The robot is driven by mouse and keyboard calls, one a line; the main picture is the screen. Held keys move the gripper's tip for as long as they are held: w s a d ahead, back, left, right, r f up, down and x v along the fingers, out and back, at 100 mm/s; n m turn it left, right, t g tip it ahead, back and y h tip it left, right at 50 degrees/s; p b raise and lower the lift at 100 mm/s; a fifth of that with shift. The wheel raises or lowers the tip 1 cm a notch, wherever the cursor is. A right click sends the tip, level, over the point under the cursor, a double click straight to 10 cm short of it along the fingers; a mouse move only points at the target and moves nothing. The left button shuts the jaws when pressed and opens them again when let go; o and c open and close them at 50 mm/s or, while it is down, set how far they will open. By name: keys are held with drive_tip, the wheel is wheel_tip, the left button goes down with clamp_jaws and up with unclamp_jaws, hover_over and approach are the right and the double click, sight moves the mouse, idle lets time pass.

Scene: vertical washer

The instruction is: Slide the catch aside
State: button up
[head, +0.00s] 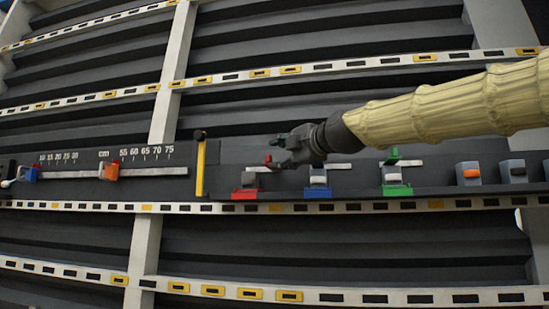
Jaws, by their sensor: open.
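Three catches sit in a row on the dark horizontal panel. The red catch has a red base (245,194), with a grey block and bar above it and a small red piece (270,160) between or beside my fingers. The blue catch (318,182) is to its right, its top partly hidden by my gripper. The green catch (396,176) is further right, its green knob standing above a light bar. My gripper (273,153) is open, its fingers pointing left at the upper part of the red catch. I cannot tell whether they touch it.
A yellow upright lever (200,167) stands left of the red catch. Further left is a cm scale with an orange slider (112,171) and a blue slider (31,174). Orange (468,173) and dark (513,171) switches are at right. Slotted white rails (330,208) cross the dark wall.

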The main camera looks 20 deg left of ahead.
drive_tip(key=v, duration=0.7)
drive_tip(key=shift+w, duration=0.1)
idle(0.5)
